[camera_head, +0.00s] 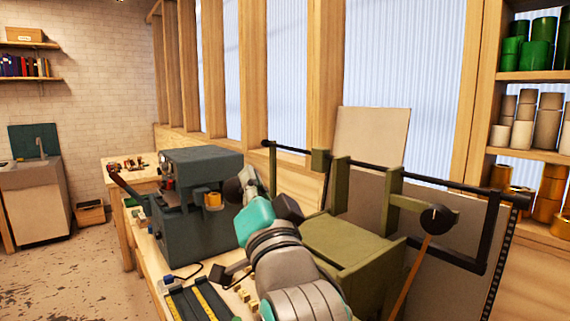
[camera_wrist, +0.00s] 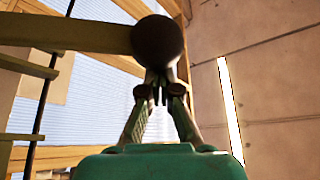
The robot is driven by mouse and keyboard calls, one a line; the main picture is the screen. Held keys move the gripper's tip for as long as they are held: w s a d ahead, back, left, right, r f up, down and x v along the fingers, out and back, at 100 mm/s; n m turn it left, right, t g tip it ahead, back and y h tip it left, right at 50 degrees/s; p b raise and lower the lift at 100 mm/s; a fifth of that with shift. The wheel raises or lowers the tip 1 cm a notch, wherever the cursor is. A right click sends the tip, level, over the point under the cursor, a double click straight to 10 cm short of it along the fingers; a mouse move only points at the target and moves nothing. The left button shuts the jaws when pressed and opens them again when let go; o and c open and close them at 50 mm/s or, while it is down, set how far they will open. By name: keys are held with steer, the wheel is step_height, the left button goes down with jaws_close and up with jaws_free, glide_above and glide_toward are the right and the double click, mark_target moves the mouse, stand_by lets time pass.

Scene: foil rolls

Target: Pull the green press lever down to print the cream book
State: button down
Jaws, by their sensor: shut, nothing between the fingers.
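The green press (camera_head: 345,240) is an olive frame on the right in the head view, with a long black rod across its top. An olive lever arm with a black ball knob (camera_head: 438,218) sticks out at its right. In the wrist view an olive bar (camera_wrist: 75,36) comes from the left and ends in a dark ball (camera_wrist: 157,42). My gripper (camera_wrist: 160,92) is shut and empty, its fingertips just below the ball in the picture. I cannot tell whether they touch it. In the head view my arm hides part of the press, and the fingers are hard to make out. I cannot make out the cream book.
A dark teal machine (camera_head: 200,210) with an orange roll stands on the wooden bench left of my arm. A large pale board (camera_head: 370,140) leans behind the press. Shelves of green, cream and gold rolls (camera_head: 540,120) stand at the right. The floor at left is mostly clear.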

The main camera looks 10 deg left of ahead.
steer(key=s+a+f+n+g+y, duration=0.2)
steer(key=s+a+f+n, duration=0.1)
steer(key=f, duration=0.4)
steer(key=s+a+f+n+g+y, duration=0.1)
steer(key=s+a+f+n+y, duration=0.2)
steer(key=s+f+n, duration=0.2)
steer(key=shift+a+f+n+g+y, duration=0.2)
steer(key=shift+f+n+g+y, duration=0.15)
steer(key=shift+f+n, duration=1)
steer(key=shift+r, duration=0.1)
stand_by(0.4)
steer(key=r+v, duration=0.1)
steer(key=v, duration=1.1)
steer(key=shift+d, duration=0.2)
steer(key=shift+s, duration=0.1)
stand_by(0.5)
stand_by(0.4)
